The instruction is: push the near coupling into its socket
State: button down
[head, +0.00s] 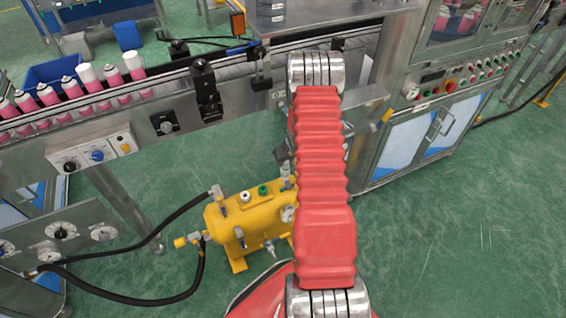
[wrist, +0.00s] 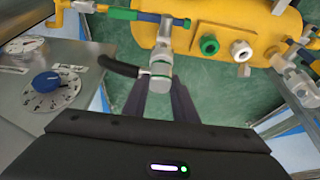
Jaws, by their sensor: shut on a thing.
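In the wrist view, my gripper (wrist: 158,98) reaches up from the bottom with its two dark fingers around a silver coupling (wrist: 159,78). A black hose (wrist: 118,66) runs to it from the left. The coupling lies just below a metal fitting (wrist: 164,36) on the yellow tank, roughly in line with it. I cannot tell whether the two touch. In the head view, the yellow tank (head: 250,218) stands on the floor with hoses at its left side. My red-sleeved arm hides my gripper and the held coupling there.
A green port (wrist: 209,44) and a white port (wrist: 240,50) sit on the tank beside the fitting. A panel with a blue knob (wrist: 47,82) is close on the left. A conveyor (head: 95,115) with pink cans stands behind. Green floor (head: 440,250) is clear at right.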

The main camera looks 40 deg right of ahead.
jog(key=shift+f, duration=0.5)
dwell(1.3)
jog(key=c, duration=1.4)
grip_release()
jog(key=shift+o, duration=0.2)
jog(key=v, duration=1.3)
jog(key=shift+s+r, duration=0.15)
jog(key=shift+r, duration=0.1)
jog(key=shift+r, duration=0.1)
